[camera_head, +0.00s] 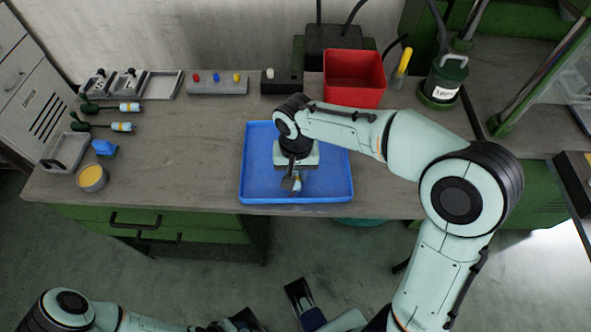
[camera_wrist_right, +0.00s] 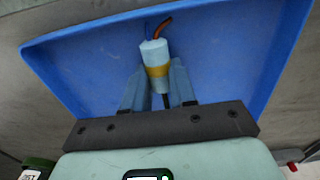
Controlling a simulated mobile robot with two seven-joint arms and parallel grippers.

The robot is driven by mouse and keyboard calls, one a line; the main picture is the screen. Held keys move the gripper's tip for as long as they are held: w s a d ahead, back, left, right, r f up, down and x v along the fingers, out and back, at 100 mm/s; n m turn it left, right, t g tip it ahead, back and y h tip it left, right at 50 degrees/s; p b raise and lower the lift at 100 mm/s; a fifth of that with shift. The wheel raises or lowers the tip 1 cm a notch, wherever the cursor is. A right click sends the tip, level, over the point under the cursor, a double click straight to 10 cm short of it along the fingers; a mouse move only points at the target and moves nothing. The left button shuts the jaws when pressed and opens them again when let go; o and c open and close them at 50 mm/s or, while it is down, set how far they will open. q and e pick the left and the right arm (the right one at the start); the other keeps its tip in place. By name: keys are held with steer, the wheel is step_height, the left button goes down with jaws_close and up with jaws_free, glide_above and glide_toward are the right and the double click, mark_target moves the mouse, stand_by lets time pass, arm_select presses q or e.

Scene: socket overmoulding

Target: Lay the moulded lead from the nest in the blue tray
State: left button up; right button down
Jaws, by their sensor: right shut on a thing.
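The moulded lead (camera_wrist_right: 154,60) is a pale blue cylinder with a yellow band and orange and blue wire ends, seen in the wrist view. My right gripper (camera_wrist_right: 158,85) is shut on it, with a blue finger on each side. In the head view the right gripper (camera_head: 292,182) points down over the blue tray (camera_head: 334,188), with the lead (camera_head: 297,184) partly hidden beneath the wrist. I cannot tell whether the lead touches the tray floor. The tray otherwise looks empty. My left arm runs along the bottom edge of the head view; its jaws cannot be made out.
A red bin (camera_head: 354,78) stands behind the tray. Two similar leads (camera_head: 125,107) lie at the left, near an orange-filled cup (camera_head: 91,178) and a blue block (camera_head: 104,147). Grey fixtures (camera_head: 160,85) line the back.

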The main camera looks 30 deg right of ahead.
stand_by(0.4)
steer(key=c, duration=0.8)
jaws_free()
step_height(320, 180, up, 14)
steer(key=p, duration=0.3)
steer(key=shift+f, duration=0.25)
